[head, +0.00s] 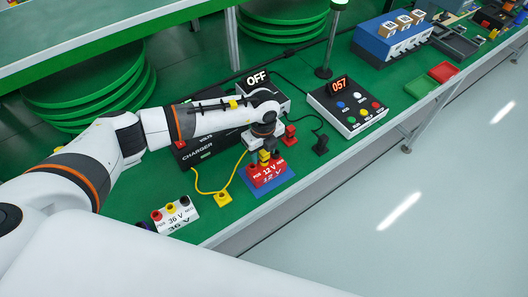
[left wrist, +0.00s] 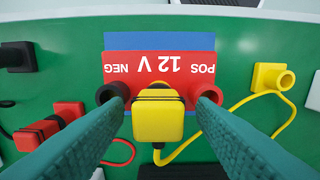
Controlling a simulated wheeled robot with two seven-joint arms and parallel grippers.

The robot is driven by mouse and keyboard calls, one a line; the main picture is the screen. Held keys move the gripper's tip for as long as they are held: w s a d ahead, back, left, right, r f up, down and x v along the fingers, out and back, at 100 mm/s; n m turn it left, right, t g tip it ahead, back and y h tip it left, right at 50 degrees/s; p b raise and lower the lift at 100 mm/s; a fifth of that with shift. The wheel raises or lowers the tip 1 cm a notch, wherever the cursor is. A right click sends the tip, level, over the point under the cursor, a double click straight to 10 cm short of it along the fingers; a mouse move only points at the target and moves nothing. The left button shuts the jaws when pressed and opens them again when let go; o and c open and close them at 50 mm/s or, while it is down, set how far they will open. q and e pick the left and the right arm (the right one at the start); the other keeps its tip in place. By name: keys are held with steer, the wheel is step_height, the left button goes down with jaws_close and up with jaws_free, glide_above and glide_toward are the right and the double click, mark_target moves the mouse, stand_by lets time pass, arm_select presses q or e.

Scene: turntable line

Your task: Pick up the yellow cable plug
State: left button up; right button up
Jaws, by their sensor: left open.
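A yellow plug (left wrist: 158,115) stands at the middle of the red 12 V block (left wrist: 160,70), between its POS and NEG sockets. Its yellow cable runs to a second yellow plug (left wrist: 268,80), which lies on the green table; it also shows in the head view (head: 223,198). My left gripper (left wrist: 158,128) is over the block, pointing down. Its teal fingers are open on either side of the first yellow plug, with gaps showing. In the head view the gripper (head: 266,147) partly hides that plug. My right gripper is out of view.
A red plug (head: 290,136) and a black plug (head: 320,146) lie right of the block. The 36 V block (head: 175,215) is at the front left. A charger box (head: 205,143) stands behind, and a control box reading 057 (head: 345,108) is farther right.

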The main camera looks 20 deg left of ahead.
arm_select(q)
steer(key=shift+f, duration=0.2)
steer(key=c, duration=1)
steer(key=shift+o, duration=0.2)
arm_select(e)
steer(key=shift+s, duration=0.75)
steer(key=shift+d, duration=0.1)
